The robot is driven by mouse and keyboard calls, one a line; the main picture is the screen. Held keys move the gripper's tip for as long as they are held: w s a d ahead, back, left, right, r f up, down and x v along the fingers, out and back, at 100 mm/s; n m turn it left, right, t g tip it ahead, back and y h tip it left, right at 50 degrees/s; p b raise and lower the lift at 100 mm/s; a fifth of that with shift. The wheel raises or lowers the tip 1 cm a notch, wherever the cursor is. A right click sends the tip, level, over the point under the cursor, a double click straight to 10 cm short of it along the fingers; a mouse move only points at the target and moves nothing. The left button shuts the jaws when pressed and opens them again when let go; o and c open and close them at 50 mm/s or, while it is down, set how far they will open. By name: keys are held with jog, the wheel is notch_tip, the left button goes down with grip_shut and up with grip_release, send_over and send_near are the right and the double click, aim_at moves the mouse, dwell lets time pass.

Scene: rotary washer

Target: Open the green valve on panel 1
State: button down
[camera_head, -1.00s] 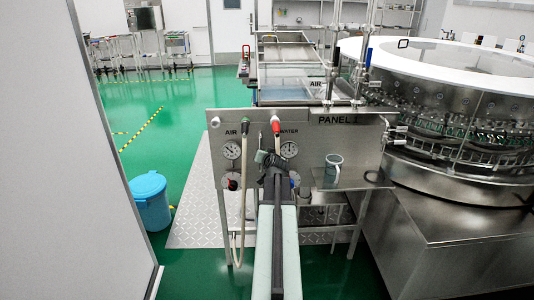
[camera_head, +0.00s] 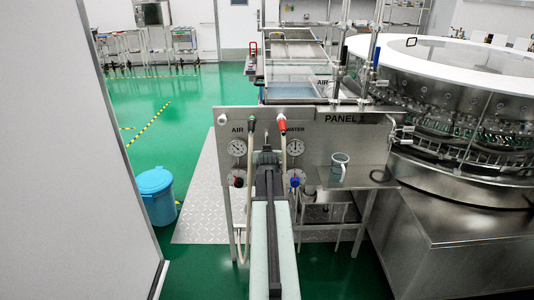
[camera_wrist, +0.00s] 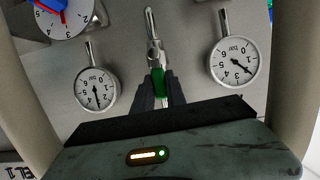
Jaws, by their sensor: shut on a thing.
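Panel 1 (camera_head: 318,140) stands in front of me, with its label at the upper right. My gripper (camera_head: 266,154) reaches to the middle of the panel, between two gauges, and hides the green valve in the head view. In the wrist view, the green valve handle (camera_wrist: 158,82) sits between the two dark fingers of my gripper (camera_wrist: 160,94), which are shut on it. A silver fitting (camera_wrist: 152,28) extends from the handle toward the top of that view.
Gauges flank the handle on the left (camera_wrist: 96,90) and right (camera_wrist: 234,62). A mug (camera_head: 340,166) sits on a shelf at right. A blue bin (camera_head: 156,195) stands at left.

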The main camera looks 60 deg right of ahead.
jog(key=shift+s+f, duration=0.1)
jog(key=c, duration=1.4)
grip_release()
jog(key=shift+o, duration=0.2)
jog(key=shift+a, duration=0.1)
jog(key=p+v, duration=0.3)
jog(key=v, duration=0.4)
jog(key=shift+s+r, duration=0.2)
jog(key=shift+a, duration=0.15)
